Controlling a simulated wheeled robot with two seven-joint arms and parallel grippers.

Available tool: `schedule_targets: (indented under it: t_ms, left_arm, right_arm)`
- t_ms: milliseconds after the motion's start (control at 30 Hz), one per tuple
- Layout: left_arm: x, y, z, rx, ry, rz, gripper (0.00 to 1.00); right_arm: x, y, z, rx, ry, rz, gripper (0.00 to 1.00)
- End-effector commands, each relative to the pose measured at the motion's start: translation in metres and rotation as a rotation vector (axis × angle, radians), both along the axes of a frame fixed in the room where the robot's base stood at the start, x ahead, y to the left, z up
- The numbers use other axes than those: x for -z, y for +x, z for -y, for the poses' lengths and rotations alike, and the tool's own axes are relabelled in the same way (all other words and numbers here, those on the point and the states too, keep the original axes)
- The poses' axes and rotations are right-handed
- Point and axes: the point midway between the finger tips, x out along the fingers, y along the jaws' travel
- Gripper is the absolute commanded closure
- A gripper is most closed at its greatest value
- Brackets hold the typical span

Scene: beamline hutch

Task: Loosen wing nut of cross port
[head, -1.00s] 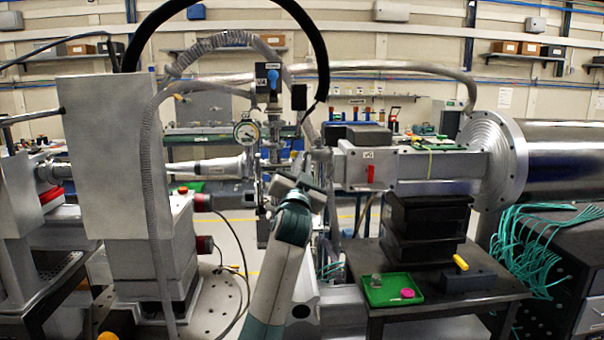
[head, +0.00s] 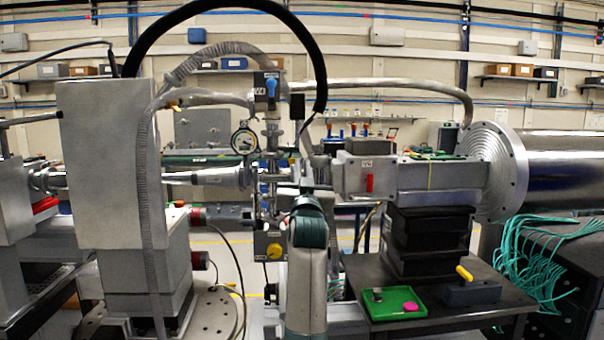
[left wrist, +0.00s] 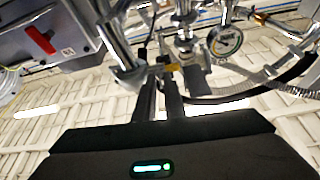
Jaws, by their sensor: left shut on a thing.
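The cross port (head: 270,178) is the metal pipe cross in the middle of the head view, below the blue-handled valve (head: 270,88) and beside the round gauge (head: 244,140). My left gripper (head: 308,178) reaches up to its right side, next to the beam pipe. In the left wrist view my left gripper (left wrist: 160,76) has its two dark fingers close together at the pipework, shut on a small part. That part fits the wing nut, but the fingers mostly hide it and its turn angle cannot be told. The gauge also shows there (left wrist: 225,41). My right gripper is not in view.
A grey box with a red handle (head: 369,183) stands close to the right of my left gripper. A ribbed hose (head: 147,190) and a thick black cable (head: 318,60) arch around the port. A green tray (head: 378,311) lies on the dark table at the lower right.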

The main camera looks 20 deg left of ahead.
Motion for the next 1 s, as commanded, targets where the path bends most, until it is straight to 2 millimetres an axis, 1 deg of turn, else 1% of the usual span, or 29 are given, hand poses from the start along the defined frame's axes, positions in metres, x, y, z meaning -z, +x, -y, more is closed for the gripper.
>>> schedule_targets:
  t_ms: [300,333,367,400,767,1000]
  left_arm:
    - [-0.0028,-0.0003,-0.0003,0.0,0.001,0.004,1.0]
    - [-0.0029,-0.0004,-0.0003,0.0,0.001,0.004,0.88]
    - [-0.0029,-0.0004,-0.0003,0.0,0.001,0.004,0.81]
    - [-0.0028,-0.0004,-0.0002,0.0,0.001,0.004,0.78]
    - [-0.0011,0.0001,0.0001,0.001,0.002,0.0,0.78]
    - [-0.0017,0.0002,-0.0009,-0.001,0.034,-0.018,0.78]
  right_arm:
    - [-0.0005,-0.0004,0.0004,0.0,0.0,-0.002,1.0]
    - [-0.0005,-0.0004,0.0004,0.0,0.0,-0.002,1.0]
    - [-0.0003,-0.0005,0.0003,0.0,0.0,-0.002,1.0]
    - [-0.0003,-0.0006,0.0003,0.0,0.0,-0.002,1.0]
    - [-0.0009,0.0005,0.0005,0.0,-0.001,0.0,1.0]
    - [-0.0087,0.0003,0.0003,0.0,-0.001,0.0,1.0]
